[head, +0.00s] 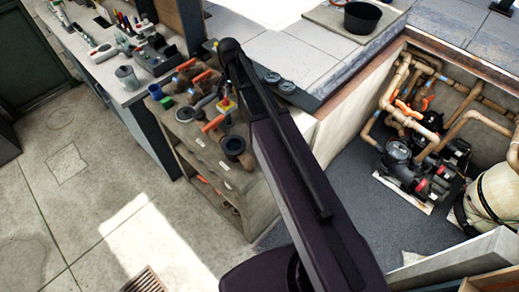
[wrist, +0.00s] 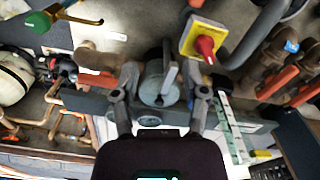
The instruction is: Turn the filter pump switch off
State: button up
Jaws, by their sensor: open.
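A yellow plate with a red rotary knob (wrist: 204,44) shows in the wrist view, above and right of my gripper; it looks like a switch. It also shows small on the bench in the head view (head: 227,104). My gripper (wrist: 162,92) is open, its fingers apart. A grey round fitting with an upright lever (wrist: 158,82) appears between the fingers; I cannot tell whether they touch it. The red knob is outside the fingers. No label marks the filter pump switch legibly. In the head view my gripper cannot be made out beyond my dark arm.
A workbench (head: 208,156) holds pipe fittings and orange-handled valves close around the switch. Pumps and pipes (head: 410,150) and a cream tank (head: 497,195) stand in the pit at right. A black pot (head: 362,17) sits on the ledge. The floor (head: 95,195) at left is clear.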

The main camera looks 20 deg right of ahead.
jog(key=s+d+f+n+b, duration=0.2)
jog(key=s+f+n+b, duration=0.2)
jog(key=s, duration=0.5)
jog(key=s+d+f+n+b, duration=0.2)
jog(key=s+f+n+b, duration=0.2)
jog(key=s+f+b, duration=0.3)
jog(key=shift+s+d+f, duration=0.35)
jog(key=shift+s+d, duration=0.05)
jog(key=shift+s, duration=0.5)
jog(key=shift+w, duration=0.1)
notch_tip(320, 180, up, 17)
jog(key=m+p, duration=0.3)
jog(key=p, duration=1.4)
send_over(225, 98)
jog(key=shift+f, duration=0.1)
jog(key=shift+f+b, duration=0.2)
jog(key=shift+b, duration=0.1)
notch_tip(225, 98, down, 13)
jog(key=b, duration=1.3)
jog(key=shift+f, duration=0.2)
